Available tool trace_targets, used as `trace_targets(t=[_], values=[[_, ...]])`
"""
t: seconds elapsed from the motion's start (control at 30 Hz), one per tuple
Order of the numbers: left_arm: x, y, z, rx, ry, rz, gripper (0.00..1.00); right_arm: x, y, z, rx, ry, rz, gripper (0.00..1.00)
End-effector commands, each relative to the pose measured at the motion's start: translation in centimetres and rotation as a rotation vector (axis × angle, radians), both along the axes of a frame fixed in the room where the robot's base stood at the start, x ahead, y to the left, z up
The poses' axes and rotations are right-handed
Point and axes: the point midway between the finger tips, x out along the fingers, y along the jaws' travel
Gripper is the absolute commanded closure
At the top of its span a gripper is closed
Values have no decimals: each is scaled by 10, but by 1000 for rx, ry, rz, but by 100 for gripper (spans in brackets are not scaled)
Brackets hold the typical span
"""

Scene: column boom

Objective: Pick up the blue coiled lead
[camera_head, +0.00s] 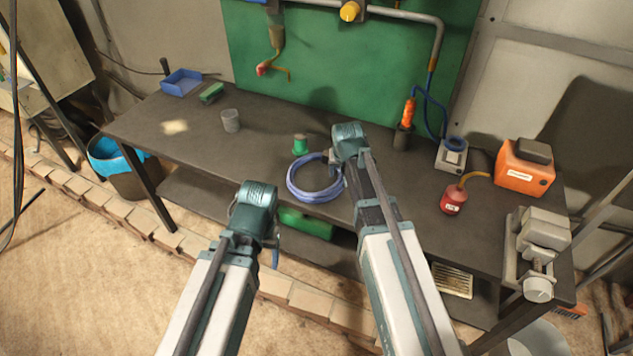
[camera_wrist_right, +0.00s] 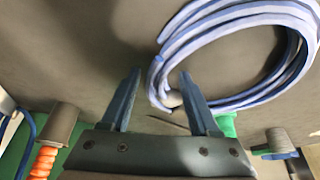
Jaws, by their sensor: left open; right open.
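The blue coiled lead (camera_head: 314,198) lies as a loose ring on the dark workbench (camera_head: 262,125), near its front edge. It also fills the upper right of the right wrist view (camera_wrist_right: 238,16). My right gripper (camera_head: 337,166) is open at the right side of the coil. In the right wrist view its two fingers (camera_wrist_right: 160,80) are apart, and the coil's near-left bend shows between and just beyond the tips. I cannot tell whether they touch it. My left gripper (camera_head: 275,256) is open, in front of the bench edge and apart from the coil.
A green spool (camera_head: 301,146) stands just behind the coil, and a grey cup (camera_head: 230,121) stands further left. An orange-handled tool (camera_head: 408,112), a red can (camera_head: 453,199), an orange box (camera_head: 524,172) and a vise (camera_head: 540,235) are on the right. The bench's left-middle is mostly clear.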

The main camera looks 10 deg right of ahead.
Motion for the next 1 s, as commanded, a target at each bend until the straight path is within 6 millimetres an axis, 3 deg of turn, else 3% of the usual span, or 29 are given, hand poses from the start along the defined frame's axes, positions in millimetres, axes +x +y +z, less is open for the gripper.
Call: trace_targets(t=[0.03,0.27,0.63,1.0], values=[[0,0,-7,0,0,0,28,2,0,-7,0,0,0,38],[0,0,-5,0,0,0,28,2,-1,-5,0,0,0,38],[0,0,-5,0,0,0,28,2,-1,-5,0,0,0,100],[0,0,-5,0,0,0,28,2,0,-5,1,0,0,100]])
